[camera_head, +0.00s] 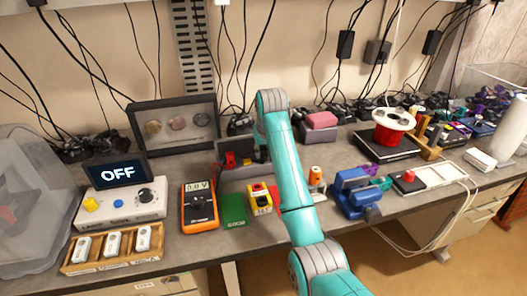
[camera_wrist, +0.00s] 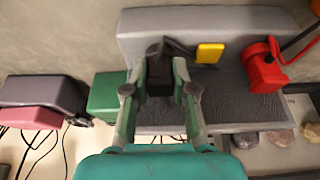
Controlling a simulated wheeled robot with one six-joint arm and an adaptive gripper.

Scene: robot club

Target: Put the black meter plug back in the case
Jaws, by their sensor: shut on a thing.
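In the wrist view, my gripper (camera_wrist: 160,68) is shut on the black meter plug (camera_wrist: 159,80), with a finger on each side of it. The plug is over the left part of the open grey case (camera_wrist: 210,25); I cannot tell whether it touches the case floor. A red plug (camera_wrist: 265,72) with its lead is at the right of the case, and a yellow piece (camera_wrist: 210,53) lies between the two plugs. In the head view, the case (camera_head: 240,172) stands behind the orange meter (camera_head: 200,207), partly hidden by my arm, which hides most of my gripper.
A green block (camera_wrist: 106,92) is left of the case in the wrist view. In the head view, a yellow box (camera_head: 260,200) and green mat (camera_head: 232,209) are in front of the case. A framed rock display (camera_head: 176,145) stands behind, and a blue vise (camera_head: 355,193) is to the right.

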